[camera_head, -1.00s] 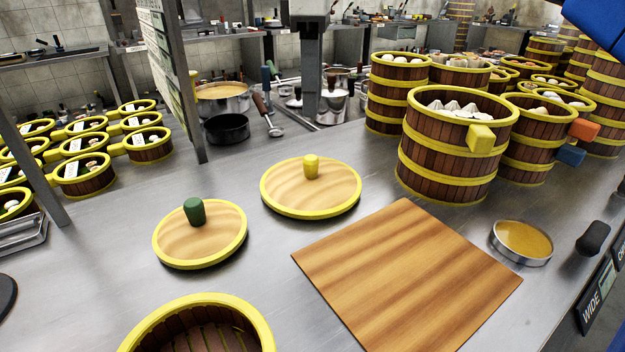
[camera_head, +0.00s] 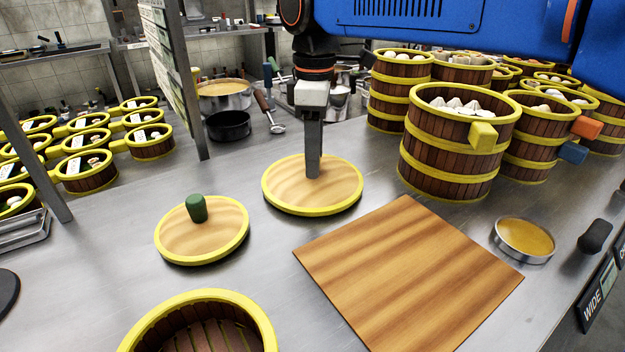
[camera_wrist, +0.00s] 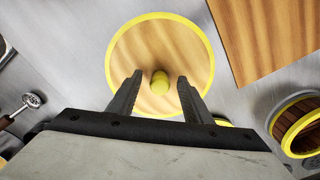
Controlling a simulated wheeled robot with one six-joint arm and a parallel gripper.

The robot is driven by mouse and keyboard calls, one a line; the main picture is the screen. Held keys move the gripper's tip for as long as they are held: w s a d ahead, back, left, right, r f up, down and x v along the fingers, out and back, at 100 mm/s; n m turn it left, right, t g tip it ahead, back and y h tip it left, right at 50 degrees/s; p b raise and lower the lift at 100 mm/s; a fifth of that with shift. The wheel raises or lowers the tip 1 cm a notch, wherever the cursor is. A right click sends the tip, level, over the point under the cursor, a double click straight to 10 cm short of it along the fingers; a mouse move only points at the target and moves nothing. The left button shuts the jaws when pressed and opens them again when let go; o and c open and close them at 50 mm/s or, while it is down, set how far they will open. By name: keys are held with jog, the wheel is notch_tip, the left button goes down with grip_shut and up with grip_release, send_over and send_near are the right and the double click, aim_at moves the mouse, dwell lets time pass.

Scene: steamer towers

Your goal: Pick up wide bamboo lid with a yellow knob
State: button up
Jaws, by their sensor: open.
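The wide bamboo lid (camera_head: 285,190) has a yellow rim and lies flat on the steel counter, left of the wooden board. My gripper (camera_head: 313,172) is over the lid and hides its knob in the head view. In the wrist view the yellow knob (camera_wrist: 159,84) shows between the two open fingers of my gripper (camera_wrist: 158,82), with a gap on each side. The lid's face (camera_wrist: 140,45) fills the middle of that view. How high the fingertips are above the lid is hard to tell.
A smaller lid with a green knob (camera_head: 197,208) lies to the left. An empty steamer basket (camera_head: 262,318) stands at the front. The wooden board (camera_head: 410,275) lies right of the lid. A steamer tower (camera_head: 445,150) with buns stands behind the board.

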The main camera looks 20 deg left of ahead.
jog(key=shift+f, duration=0.55)
grip_shut()
notch_tip(320, 180, up, 10)
dwell(0.4)
dwell(0.4)
